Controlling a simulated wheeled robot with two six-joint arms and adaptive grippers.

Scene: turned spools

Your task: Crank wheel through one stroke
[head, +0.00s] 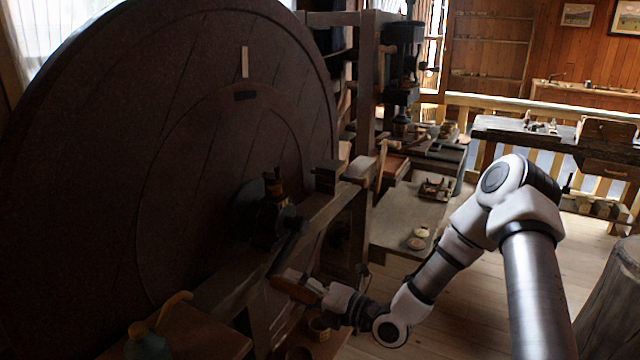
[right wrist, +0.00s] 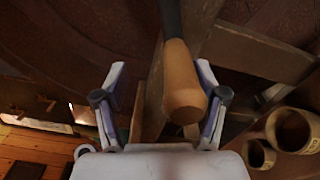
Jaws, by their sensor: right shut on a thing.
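The big dark wooden wheel (head: 190,120) fills the left of the head view, with a pale mark near its top. A dark crank arm (head: 290,240) runs down and right from its hub. The crank's wooden handle (head: 296,289) is at its lower end. In the right wrist view, the handle (right wrist: 181,80) stands between the fingers on a dark rod. My right gripper (head: 312,286) is shut on the handle; its fingers (right wrist: 160,75) flank it in the wrist view. The contact itself is hard to see. My left gripper is out of view.
A wooden frame beam (head: 330,209) crosses in front of the wheel beside the crank. A stump (head: 612,300) stands at right. Open floor (head: 450,315) lies beneath my right arm.

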